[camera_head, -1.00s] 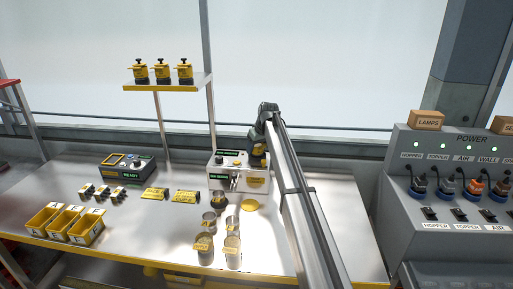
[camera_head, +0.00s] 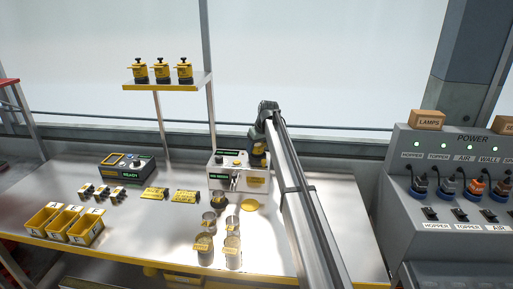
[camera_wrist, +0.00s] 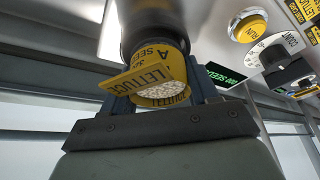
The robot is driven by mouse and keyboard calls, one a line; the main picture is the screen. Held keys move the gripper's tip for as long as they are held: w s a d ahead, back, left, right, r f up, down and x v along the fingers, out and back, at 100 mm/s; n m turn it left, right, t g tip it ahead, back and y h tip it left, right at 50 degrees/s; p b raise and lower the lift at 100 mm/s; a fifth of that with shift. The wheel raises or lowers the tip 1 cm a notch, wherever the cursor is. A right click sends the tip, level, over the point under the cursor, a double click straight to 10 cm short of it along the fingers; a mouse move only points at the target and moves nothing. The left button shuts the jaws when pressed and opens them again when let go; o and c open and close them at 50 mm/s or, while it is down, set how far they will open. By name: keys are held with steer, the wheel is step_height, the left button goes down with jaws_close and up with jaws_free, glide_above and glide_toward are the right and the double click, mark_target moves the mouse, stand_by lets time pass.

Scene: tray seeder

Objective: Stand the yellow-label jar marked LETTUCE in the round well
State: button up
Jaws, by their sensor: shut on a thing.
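The jar with the yellow LETTUCE label (camera_wrist: 148,78) is between my gripper's two fingers in the wrist view, with pale seeds showing in it. My gripper (camera_wrist: 163,98) is shut on it. A dark round cylinder (camera_wrist: 150,22) with a yellow band lies just beyond the jar; I cannot tell whether they touch. In the head view my gripper (camera_head: 258,152) is at the back of the bench, at the right end of the white seeder machine (camera_head: 225,160); the jar is mostly hidden there. I cannot make out the round well for certain.
Several jars with yellow labels (camera_head: 204,246) stand at the front middle of the bench. A flat yellow disc (camera_head: 250,204) lies nearby. Yellow bins (camera_head: 85,232) stand at the left, and a grey power panel (camera_head: 455,200) at the right. The wrist view shows a RUN button (camera_wrist: 247,27).

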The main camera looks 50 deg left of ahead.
steer(key=shift+a+r, duration=0.1)
steer(key=shift+r, duration=1.05)
steer(key=shift+f, duration=0.45)
steer(key=shift+f, duration=0.75)
steer(key=shift+s+d+f, duration=0.1)
steer(key=shift+d+f, duration=0.15)
steer(key=shift+f, duration=0.5)
stand_by(0.6)
steer(key=o, duration=1.1)
steer(key=shift+o, duration=0.5)
steer(key=shift+v, duration=0.85)
steer(key=v, duration=0.7)
steer(key=shift+a+r, duration=0.25)
steer(key=shift+r, duration=0.1)
